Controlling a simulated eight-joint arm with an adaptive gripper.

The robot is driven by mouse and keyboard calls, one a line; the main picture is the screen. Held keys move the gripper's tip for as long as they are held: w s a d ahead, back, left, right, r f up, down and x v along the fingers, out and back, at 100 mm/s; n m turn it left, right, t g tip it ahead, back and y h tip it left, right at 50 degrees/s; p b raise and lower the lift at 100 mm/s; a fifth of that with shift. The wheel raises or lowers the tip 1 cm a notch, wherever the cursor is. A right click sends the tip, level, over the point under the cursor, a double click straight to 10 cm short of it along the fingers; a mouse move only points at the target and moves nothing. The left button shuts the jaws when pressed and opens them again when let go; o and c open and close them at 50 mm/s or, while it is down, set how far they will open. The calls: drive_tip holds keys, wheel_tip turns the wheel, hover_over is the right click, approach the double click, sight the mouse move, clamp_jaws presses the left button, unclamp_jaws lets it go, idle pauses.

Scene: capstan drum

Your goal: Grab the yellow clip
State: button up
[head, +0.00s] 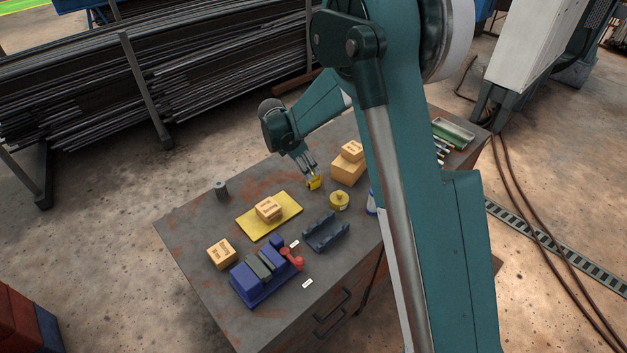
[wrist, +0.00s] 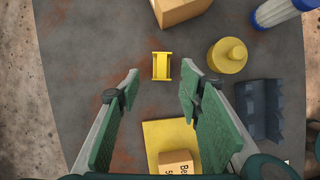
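The yellow clip (wrist: 161,66) lies on the dark worktop in the wrist view, ahead of my fingertips and between their lines. In the head view the clip (head: 314,184) shows just below my gripper (head: 309,167), partly covered by the fingers. My gripper (wrist: 160,82) is open, with a wide empty gap between its two green-padded fingers. The fingers appear apart from the clip; the exact height above it is hard to tell.
A yellow knobbed canister (head: 340,201) and stacked boxes (head: 347,170) stand near the clip. A yellow plate (head: 285,223) bears a box. A dark blue cradle (head: 326,235) and a blue block device with a red handle (head: 262,275) sit nearer the front. Worktop left of the clip is clear.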

sight(313, 180)
drive_tip(key=shift+x, duration=1.3)
drive_tip(key=shift+x, duration=2.65)
drive_tip(key=shift+s, duration=0.1)
drive_tip(key=c, duration=0.9)
